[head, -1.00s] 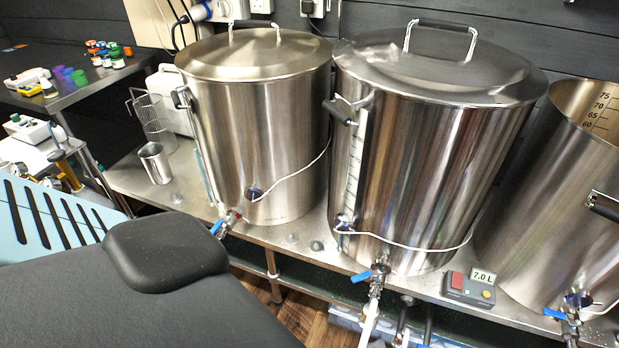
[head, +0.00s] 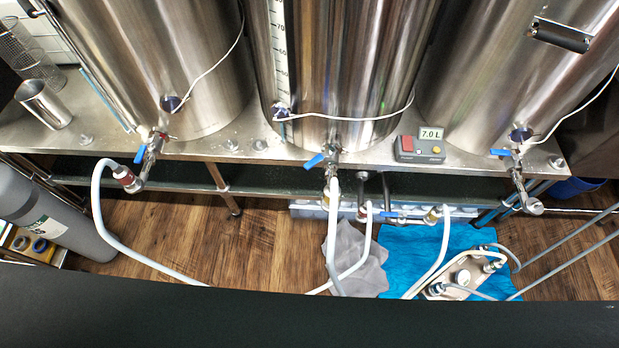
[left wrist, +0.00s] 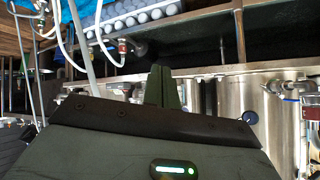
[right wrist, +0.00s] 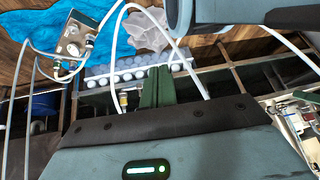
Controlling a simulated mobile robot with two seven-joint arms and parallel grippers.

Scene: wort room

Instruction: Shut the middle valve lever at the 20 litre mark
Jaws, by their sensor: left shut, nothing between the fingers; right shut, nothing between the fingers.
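The middle kettle (head: 340,60) is a tall steel pot with a white scale strip (head: 278,50) on its front left. Its valve sits low at the front, with a blue lever (head: 314,160) pointing left and a white hose (head: 333,220) hanging below. The display box (head: 420,148) right of this valve reads 7.0 L. My left gripper (left wrist: 163,86) is shut and empty in the left wrist view, in front of blurred steel pots and the bench frame. My right gripper (right wrist: 157,86) is shut and empty in the right wrist view. Neither gripper shows in the head view.
Left and right kettles have valves with blue levers (head: 140,153) (head: 500,152). White hoses run to the floor. A pump plate (head: 462,277) lies on a blue cloth (head: 400,262), beside a grey cloth (head: 352,258). A steel cup (head: 43,104) and grey cylinder (head: 50,215) stand left.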

